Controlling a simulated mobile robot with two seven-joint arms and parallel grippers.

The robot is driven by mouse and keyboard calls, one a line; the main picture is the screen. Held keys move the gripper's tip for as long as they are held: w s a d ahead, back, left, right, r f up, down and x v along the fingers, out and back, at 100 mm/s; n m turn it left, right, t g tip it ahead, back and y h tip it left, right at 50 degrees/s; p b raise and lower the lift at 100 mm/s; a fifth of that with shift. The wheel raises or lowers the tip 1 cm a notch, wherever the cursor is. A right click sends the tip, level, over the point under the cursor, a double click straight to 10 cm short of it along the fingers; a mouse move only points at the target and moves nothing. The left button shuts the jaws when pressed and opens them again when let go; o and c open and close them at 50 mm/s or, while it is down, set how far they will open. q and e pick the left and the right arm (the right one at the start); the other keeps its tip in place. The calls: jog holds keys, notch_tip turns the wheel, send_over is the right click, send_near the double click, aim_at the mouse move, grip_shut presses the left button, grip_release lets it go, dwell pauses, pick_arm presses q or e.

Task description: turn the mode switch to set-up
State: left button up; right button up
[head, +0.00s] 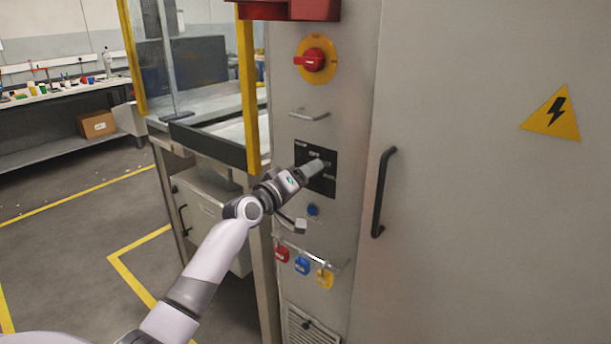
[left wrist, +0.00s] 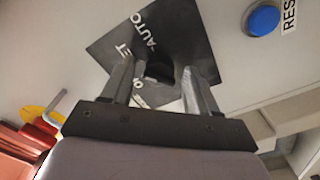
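The mode switch is a black knob (left wrist: 160,69) on a dark square plate (left wrist: 190,25) with white lettering. I read AUTO and part of SET on the plate; other lettering is partly covered. In the head view the plate (head: 328,157) is on the grey cabinet column, and my gripper hides the knob. My left gripper (head: 314,168) reaches the plate from the left. In the left wrist view its two fingers (left wrist: 159,72) stand apart, one on each side of the knob, seemingly with gaps. Which way the knob points is unclear. My right gripper is out of view.
A blue RESET button (left wrist: 263,19) sits beside the plate. Below hang red, blue and yellow padlocks (head: 302,266). Above are a small bar handle (head: 310,115) and a red rotary switch (head: 311,60). A black door handle (head: 382,192) stands right; a yellow guard post (head: 248,95) stands left.

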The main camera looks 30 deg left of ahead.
pick_arm(q)
jog(key=shift+s, duration=0.1)
jog(key=s, duration=0.7)
jog(key=shift+a, duration=0.3)
dwell(0.5)
